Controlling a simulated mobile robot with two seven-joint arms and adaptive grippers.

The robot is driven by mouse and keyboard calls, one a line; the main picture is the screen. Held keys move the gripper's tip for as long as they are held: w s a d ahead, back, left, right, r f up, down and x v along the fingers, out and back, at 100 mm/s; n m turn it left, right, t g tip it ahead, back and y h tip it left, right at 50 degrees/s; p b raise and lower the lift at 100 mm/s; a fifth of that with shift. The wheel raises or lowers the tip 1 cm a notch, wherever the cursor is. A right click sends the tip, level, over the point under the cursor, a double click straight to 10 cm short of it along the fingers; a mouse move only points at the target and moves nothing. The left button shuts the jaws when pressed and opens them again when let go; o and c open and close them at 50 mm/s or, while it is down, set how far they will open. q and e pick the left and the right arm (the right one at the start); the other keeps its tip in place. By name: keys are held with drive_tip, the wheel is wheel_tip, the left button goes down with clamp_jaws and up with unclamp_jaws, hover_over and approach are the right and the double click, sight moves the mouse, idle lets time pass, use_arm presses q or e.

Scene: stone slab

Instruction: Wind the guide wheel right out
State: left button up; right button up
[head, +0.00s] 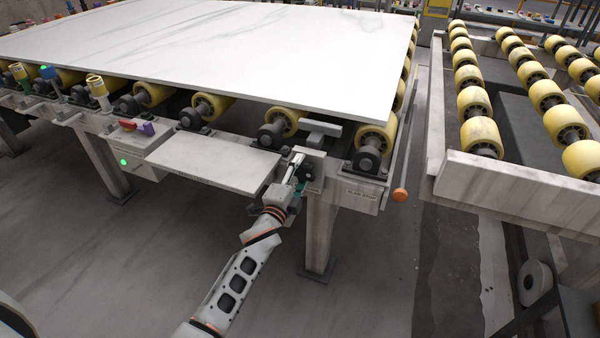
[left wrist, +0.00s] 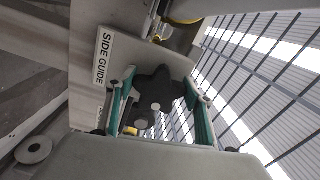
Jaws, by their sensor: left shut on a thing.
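The guide wheel is a dark, lobed hand knob (left wrist: 158,90) below a plate marked SIDE GUIDE (left wrist: 104,57) in the left wrist view. My left gripper (left wrist: 160,108) has its two teal-lined fingers on either side of the knob and is shut on it. In the head view the left gripper (head: 299,180) is at the front rail of the roller table, where the dark knob (head: 308,172) shows only in part. A grey T-shaped guide block (head: 320,128) stands above it, beside the slab's front edge. My right gripper is not in view.
A pale stone slab (head: 230,50) lies on yellow rollers. A small shelf (head: 212,165) juts out left of my gripper. A box marked SLAB STOP (head: 359,196) and an orange-knobbed lever (head: 400,195) are to the right. The floor in front is clear.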

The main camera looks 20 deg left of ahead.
use_arm(q)
drive_tip(key=o, duration=1.1)
drive_tip(key=shift+s, duration=0.1)
drive_tip(key=s, duration=1.2)
drive_tip(key=shift+a, duration=0.15)
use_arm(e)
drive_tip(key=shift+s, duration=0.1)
